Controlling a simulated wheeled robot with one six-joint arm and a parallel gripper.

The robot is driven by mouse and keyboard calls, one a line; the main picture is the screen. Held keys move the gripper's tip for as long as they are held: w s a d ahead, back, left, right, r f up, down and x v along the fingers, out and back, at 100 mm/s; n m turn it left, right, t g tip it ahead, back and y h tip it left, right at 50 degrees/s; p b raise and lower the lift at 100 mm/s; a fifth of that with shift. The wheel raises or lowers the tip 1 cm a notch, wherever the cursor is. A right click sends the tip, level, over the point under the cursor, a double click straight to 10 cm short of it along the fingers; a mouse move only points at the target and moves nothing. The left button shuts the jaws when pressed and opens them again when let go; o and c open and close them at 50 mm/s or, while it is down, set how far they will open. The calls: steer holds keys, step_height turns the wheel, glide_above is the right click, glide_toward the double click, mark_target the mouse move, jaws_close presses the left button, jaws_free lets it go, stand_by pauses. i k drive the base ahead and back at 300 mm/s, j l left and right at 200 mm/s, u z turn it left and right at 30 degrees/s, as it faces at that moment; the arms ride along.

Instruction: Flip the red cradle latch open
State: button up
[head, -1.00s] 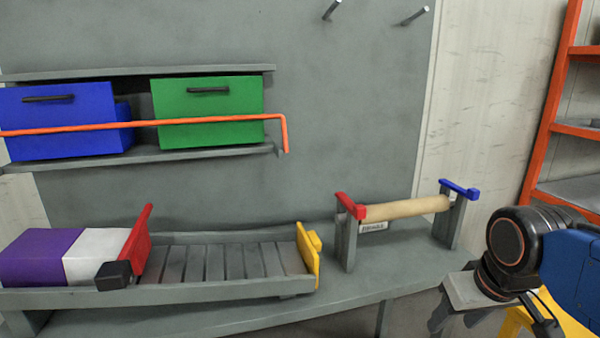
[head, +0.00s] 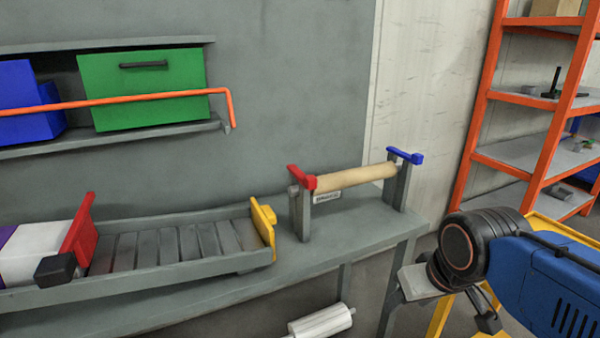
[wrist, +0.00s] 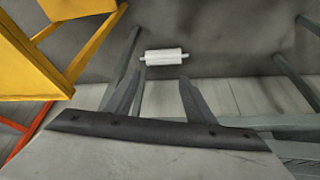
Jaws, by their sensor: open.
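The cradle stands on the bench in the head view, with two grey posts (head: 303,217). The red latch (head: 302,179) lies across the top of its left post, at the near end of a tan roller (head: 355,179). The blue latch (head: 406,156) lies across the top of the right post. The roller rests between the posts. In the wrist view my gripper (wrist: 161,80) is open and empty, its two fingers apart. It is low at the right of the bench, well away from the red latch, which the wrist view does not show.
A slatted tray (head: 150,275) with a yellow end piece (head: 263,230) sits left of the cradle. A red lever (head: 80,228) stands on it. An orange bar (head: 150,98) crosses the bins above. A white roller (head: 322,320) is below the bench. Orange shelving (head: 483,110) stands right.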

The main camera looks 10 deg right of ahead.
mark_target(309, 182)
steer(key=k+j, duration=0.2)
steer(key=k+j+u, duration=0.1)
steer(key=j, duration=0.35)
steer(key=k+j+u, duration=0.1)
steer(key=k+j, duration=0.25)
steer(key=j, duration=0.3)
steer(key=k+j+u, duration=0.1)
steer(key=j, duration=0.25)
steer(key=k+j, duration=0.2)
steer(key=j, duration=0.15)
steer(key=i, duration=0.5)
steer(key=j+u, duration=0.05)
steer(key=j, duration=0.05)
